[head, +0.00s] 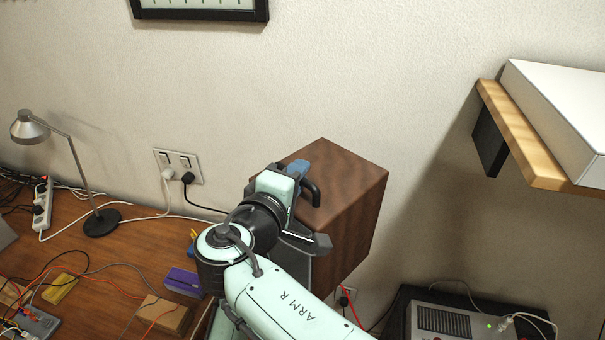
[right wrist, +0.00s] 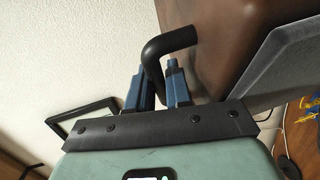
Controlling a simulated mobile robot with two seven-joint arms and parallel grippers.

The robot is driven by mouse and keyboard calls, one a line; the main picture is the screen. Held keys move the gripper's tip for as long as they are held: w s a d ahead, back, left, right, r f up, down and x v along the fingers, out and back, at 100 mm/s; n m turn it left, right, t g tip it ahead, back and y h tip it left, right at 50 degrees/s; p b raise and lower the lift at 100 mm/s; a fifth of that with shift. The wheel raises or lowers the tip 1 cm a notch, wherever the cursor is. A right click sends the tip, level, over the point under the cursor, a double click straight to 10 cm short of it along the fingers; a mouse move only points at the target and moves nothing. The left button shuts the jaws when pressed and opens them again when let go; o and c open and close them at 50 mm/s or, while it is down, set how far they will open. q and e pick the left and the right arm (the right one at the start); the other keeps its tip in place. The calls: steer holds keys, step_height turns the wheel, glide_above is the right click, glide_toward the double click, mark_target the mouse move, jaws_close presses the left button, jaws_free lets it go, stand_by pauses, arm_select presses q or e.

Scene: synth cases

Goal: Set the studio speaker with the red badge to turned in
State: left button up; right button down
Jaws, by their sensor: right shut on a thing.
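The studio speaker (head: 352,190) is a brown wood-grain box near the wall, to the right of the desk lamp. A bent black handle (head: 314,193) stands on it; the handle also shows in the right wrist view (right wrist: 168,41). My right gripper (head: 299,169) is shut on this handle, its blue fingers on either side of the bar in the right wrist view (right wrist: 160,84). The grey front (right wrist: 275,55) of the speaker shows in the right wrist view and is mostly behind my arm in the head view. No red badge is visible. My left gripper is out of view.
A desk lamp (head: 100,221), a power strip (head: 41,205), loose cables and small blocks crowd the wooden desk at left. Plugs sit in a wall socket (head: 179,165). A wooden shelf (head: 525,135) with a white box (head: 560,110) juts out at right. A grey device (head: 445,322) stands below.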

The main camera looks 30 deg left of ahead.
steer(key=c, duration=1.4)
jaws_free()
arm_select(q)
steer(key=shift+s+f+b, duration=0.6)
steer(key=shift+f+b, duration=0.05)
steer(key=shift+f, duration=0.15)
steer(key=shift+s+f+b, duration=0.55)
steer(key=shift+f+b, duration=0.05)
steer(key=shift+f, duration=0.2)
arm_select(e)
steer(key=v, duration=1.3)
steer(key=shift+s, duration=0.2)
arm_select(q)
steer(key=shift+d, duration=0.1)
